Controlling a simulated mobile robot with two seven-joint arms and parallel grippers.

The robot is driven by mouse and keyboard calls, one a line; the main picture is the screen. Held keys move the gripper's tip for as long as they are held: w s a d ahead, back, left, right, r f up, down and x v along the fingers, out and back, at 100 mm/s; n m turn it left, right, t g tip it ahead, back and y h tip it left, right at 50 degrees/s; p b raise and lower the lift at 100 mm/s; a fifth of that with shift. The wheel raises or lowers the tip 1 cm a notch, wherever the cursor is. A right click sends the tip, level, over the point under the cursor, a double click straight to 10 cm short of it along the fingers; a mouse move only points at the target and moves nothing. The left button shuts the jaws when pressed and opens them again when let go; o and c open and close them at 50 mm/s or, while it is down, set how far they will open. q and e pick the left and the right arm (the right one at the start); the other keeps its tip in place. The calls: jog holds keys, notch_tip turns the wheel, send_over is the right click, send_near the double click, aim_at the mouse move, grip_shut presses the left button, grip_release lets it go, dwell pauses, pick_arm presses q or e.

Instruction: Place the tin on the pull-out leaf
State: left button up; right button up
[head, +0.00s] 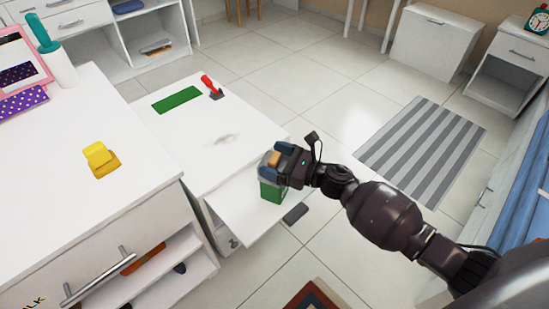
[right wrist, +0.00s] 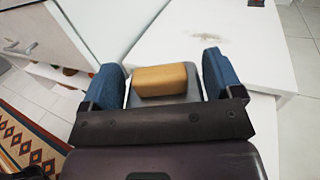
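The tin is a green box (head: 271,192) with a grey top and an orange-tan block-shaped knob. The knob (right wrist: 165,79) also shows in the right wrist view. My right gripper (head: 276,162) comes down over the tin from above. The tin is over the outer part of the white pull-out leaf (head: 235,211). I cannot tell whether its base touches the leaf. My left gripper is not in view.
The white top behind the leaf holds a green strip (head: 177,99) and a red-handled stamp (head: 212,88). A yellow object (head: 101,160) stands on the nearer cabinet at left. A dark flat object (head: 295,213) lies beside the leaf's edge. A striped rug (head: 424,149) lies on the floor.

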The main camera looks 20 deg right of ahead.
jog(key=shift+o, duration=1)
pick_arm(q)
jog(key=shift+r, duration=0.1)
pick_arm(e)
jog(key=shift+r, duration=0.1)
jog(key=shift+r, duration=0.25)
pick_arm(q)
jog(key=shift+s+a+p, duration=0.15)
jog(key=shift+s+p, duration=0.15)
jog(key=shift+p, duration=0.2)
pick_arm(e)
jog(key=v, duration=1.2)
jog(key=shift+f, duration=0.15)
jog(key=s+f+n+g+h, duration=0.1)
jog(key=s+n+h, duration=0.3)
jog(key=s+n, duration=0.5)
jog(key=s+a+f+n+g+h, duration=0.1)
jog(key=s+f+n+h, duration=0.2)
jog(key=s+n, duration=0.7)
jog(key=s+f+n+g+h, duration=0.1)
jog(key=s+n+h, duration=0.3)
jog(key=s+n, duration=0.6)
jog(key=shift+a+f+n+g+h, duration=0.2)
jog(key=shift+f+n+g+h, duration=0.1)
jog(key=shift+f+n, duration=0.1)
